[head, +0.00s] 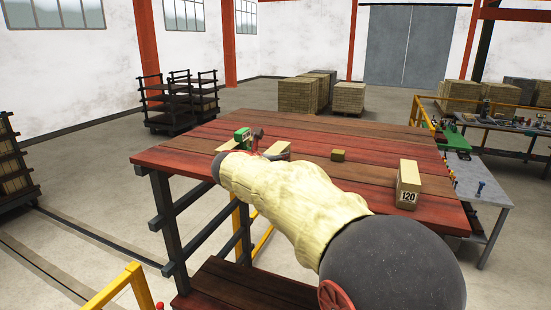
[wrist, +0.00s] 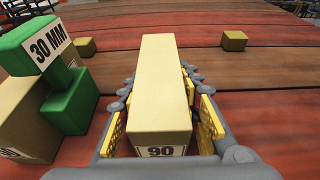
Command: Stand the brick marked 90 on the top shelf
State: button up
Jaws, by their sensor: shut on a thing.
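The tan brick marked 90 (wrist: 162,85) lies lengthwise between the yellow-padded fingers of my gripper (wrist: 161,118) in the wrist view, its label facing the camera. My gripper is shut on it. A pale block face (head: 278,148) beside my gripper in the head view seems to be this brick. The red plank top (head: 310,125) lies beneath; I cannot tell whether the brick touches it. A lower plank shelf (head: 255,292) shows under the top. My padded sleeve hides much of the gripper in the head view.
Left of my gripper, a green block labelled 30 MM (wrist: 68,98) stands close by another tan brick (wrist: 28,118). Small brown blocks (wrist: 234,40) (wrist: 85,46) lie on the planks. Much of the far planks is clear.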

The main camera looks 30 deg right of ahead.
jog(key=shift+r, duration=0.15)
jog(key=o, duration=0.8)
jog(key=shift+o, duration=1.4)
jog(key=shift+o, duration=0.4)
jog(key=shift+s+a, duration=0.25)
jog(key=shift+a, duration=0.2)
jog(key=v, duration=1.1)
